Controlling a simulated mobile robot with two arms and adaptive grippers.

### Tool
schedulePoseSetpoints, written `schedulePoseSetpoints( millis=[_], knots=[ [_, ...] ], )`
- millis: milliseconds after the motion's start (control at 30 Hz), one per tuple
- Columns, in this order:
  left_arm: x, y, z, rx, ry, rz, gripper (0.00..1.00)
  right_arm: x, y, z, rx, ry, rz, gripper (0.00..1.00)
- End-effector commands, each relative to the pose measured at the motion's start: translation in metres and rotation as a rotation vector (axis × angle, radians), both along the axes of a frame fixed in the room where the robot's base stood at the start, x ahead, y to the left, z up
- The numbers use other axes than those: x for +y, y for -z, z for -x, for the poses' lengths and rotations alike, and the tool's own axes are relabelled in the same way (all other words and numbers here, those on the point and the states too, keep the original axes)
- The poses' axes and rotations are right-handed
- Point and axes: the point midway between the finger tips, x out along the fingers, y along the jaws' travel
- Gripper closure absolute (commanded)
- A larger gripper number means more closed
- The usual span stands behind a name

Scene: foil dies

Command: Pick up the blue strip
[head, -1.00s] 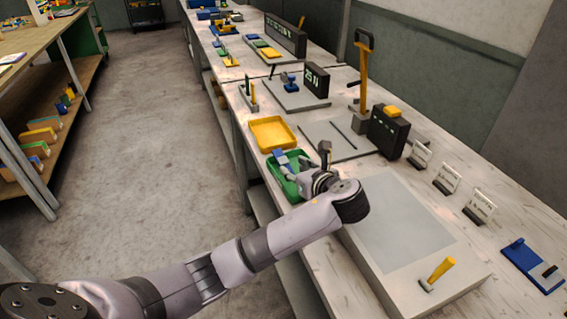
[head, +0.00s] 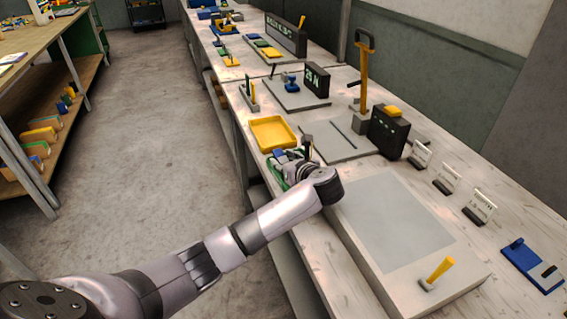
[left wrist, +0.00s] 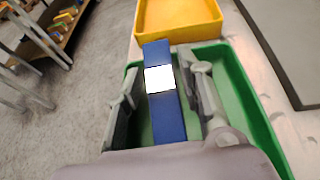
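The blue strip (left wrist: 170,122) with a bright white band across it lies lengthwise between my left gripper's fingers in the left wrist view. Its far end reaches over the far rim of the green tray (left wrist: 240,85), close to the yellow tray. My left gripper (left wrist: 165,95) is open around the strip, with one finger on each side. A gap shows on the left side; the right finger is very close to the strip, and contact cannot be told. In the head view, my left gripper (head: 285,162) is over the green tray and hides most of it. My right gripper is not in view.
The yellow tray (head: 291,144) sits just beyond the green one. A grey plate (head: 335,143), a black box (head: 388,132) and a raised light panel (head: 395,225) lie to the right. Floor is left of the bench.

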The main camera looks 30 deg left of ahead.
Motion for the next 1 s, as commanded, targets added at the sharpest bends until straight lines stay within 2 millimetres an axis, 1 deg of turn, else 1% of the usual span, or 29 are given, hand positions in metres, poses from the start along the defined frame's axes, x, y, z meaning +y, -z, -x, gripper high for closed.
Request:
schedulePoseSetpoints(
  millis=[33, 67, 400, 433, 467, 667, 767, 867, 967, 1000],
  knots=[
    [0.0, 0.001, 0.0, 0.003, 0.0, 0.0, 0.7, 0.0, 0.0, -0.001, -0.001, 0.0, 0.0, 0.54],
    [0.0, 0.001, 0.001, 0.003, 0.0, 0.0, 0.72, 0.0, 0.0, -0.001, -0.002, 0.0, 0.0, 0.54],
    [-0.001, 0.002, 0.001, 0.005, 0.0, 0.001, 0.94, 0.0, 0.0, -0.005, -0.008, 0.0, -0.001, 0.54],
    [-0.001, 0.002, 0.001, 0.004, 0.0, 0.0, 0.95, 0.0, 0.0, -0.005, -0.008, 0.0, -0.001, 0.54],
    [-0.001, 0.002, 0.001, 0.005, 0.0, 0.001, 0.98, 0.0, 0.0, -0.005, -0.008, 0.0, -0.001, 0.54],
    [-0.001, 0.001, 0.001, 0.005, -0.001, 0.001, 0.98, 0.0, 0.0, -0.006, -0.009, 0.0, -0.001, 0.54],
    [-0.001, -0.003, 0.001, 0.004, 0.0, 0.001, 0.98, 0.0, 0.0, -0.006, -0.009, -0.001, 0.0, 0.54],
    [-0.001, -0.012, 0.0, 0.001, 0.001, 0.002, 0.98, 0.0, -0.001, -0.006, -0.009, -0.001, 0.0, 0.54],
    [-0.001, -0.027, 0.0, 0.0, 0.001, 0.002, 0.98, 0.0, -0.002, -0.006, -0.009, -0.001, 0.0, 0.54],
    [-0.001, -0.035, 0.0, -0.003, 0.002, 0.002, 0.98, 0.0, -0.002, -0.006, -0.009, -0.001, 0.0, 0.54]
  ],
)
